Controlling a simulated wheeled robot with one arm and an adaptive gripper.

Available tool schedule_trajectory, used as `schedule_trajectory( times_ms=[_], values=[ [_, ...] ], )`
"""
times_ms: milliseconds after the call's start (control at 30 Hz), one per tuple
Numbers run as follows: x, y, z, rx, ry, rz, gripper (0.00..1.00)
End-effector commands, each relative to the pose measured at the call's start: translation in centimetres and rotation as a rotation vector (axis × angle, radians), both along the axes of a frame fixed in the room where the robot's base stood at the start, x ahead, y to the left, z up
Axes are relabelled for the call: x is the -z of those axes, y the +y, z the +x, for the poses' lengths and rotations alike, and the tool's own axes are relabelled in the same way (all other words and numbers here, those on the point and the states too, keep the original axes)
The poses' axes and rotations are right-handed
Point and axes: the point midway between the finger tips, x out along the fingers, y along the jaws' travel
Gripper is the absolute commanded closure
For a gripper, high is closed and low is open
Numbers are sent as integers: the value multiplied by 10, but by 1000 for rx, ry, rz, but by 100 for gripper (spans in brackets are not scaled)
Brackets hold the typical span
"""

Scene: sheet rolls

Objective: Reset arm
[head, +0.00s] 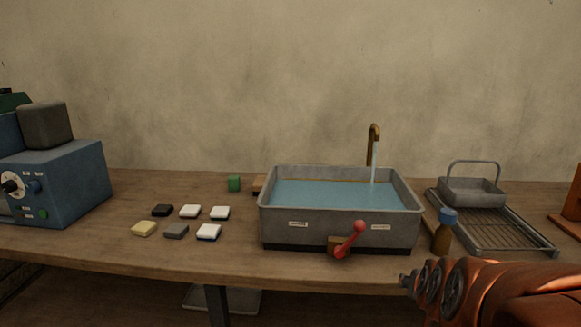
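My orange arm (510,290) reaches in from the lower right corner of the head view, in front of the table's right part. Dark round joint caps show near its left end. No gripper fingers can be made out, so what my gripper holds, if anything, does not show.
A grey basin (340,232) of water stands on the wooden table (110,250), with a brass tap (371,145) running and a red lever in front. A blue-capped bottle (442,238) and wire rack (500,235) stand right. Several small blocks (176,230) and a blue machine (70,180) are left.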

Motion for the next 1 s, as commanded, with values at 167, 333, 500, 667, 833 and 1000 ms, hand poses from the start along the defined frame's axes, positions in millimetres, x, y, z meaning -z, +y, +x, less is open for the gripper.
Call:
schedule_trajectory(
  times_ms=[167,333,500,667,833,1000],
  values=[
    [-18,41,-50,-116,226,71,47],
    [-31,69,-110,-213,452,113,47],
    [-55,83,-179,-290,685,128,47],
    [-80,83,-237,-336,874,119,47],
    [-96,80,-274,-355,997,108,47],
    [-98,78,-284,-359,1030,102,47]
  ],
)
